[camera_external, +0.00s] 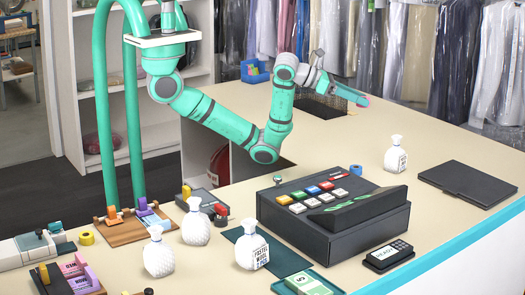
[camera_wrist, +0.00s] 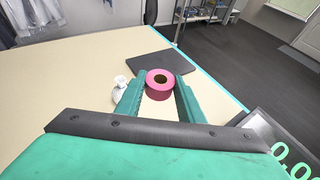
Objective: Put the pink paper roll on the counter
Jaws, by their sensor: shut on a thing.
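The pink paper roll (camera_wrist: 158,95) sits between the two green fingers of my gripper (camera_wrist: 160,89) in the wrist view, its round top and dark core hole showing. My gripper is shut on it.
A flat black pad (camera_external: 468,183) and a white bottle (camera_external: 396,158) stand on the right of the counter. A black cash register (camera_external: 335,215) fills the front middle, with more white bottles to its left. Bagged garments hang behind. Bare counter lies around the bottle.

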